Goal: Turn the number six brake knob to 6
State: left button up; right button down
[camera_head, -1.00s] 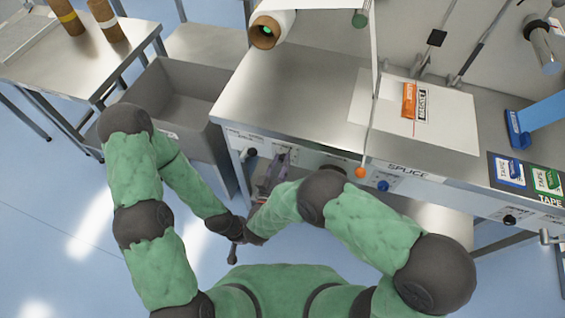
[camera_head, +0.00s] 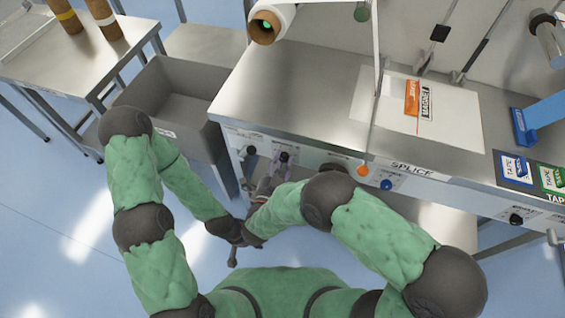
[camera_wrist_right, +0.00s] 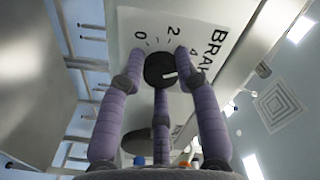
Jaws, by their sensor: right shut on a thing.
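The brake knob (camera_wrist_right: 159,70) is round and black with a white pointer line, on a white dial plate marked 0, 2 and 4 and partly readable "BRAK". The pointer faces right in the right wrist view, past the 4; the mark there is hidden by a finger. My right gripper (camera_wrist_right: 158,68) is shut on the knob, its purple fingers around it. In the head view the right gripper (camera_head: 282,163) is at the front panel under the table. My left gripper (camera_head: 233,256) hangs low before the table; its fingers are too small to read.
The panel also has an orange knob (camera_head: 362,170) and a blue knob (camera_head: 386,185) to the right, and a black knob (camera_head: 250,151) to the left. A grey bin (camera_head: 172,105) stands left of the steel table (camera_head: 280,85). The blue floor (camera_head: 50,230) at left is clear.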

jog(key=m+b, duration=0.1)
jog(key=m, duration=0.3)
jog(key=m+b, duration=0.1)
jog(key=m, duration=0.1)
jog(key=shift+s+a+f+b, duration=0.1)
jog(key=shift+a+f+b, duration=0.05)
jog(key=shift+f+b, duration=0.2)
jog(key=shift+r+m, duration=0.15)
jog(key=shift+m, duration=1.05)
jog(key=shift+r+m+b, duration=0.15)
jog(key=shift+m+b, duration=0.15)
jog(key=shift+m, duration=0.6)
jog(key=shift+a, duration=0.1)
jog(key=c, duration=1.1)
grip_release()
jog(key=shift+r, duration=0.1)
jog(key=shift+c, duration=0.2)
jog(key=shift+o, duration=1.2)
jog(key=shift+a, duration=0.1)
jog(key=shift+m, duration=0.3)
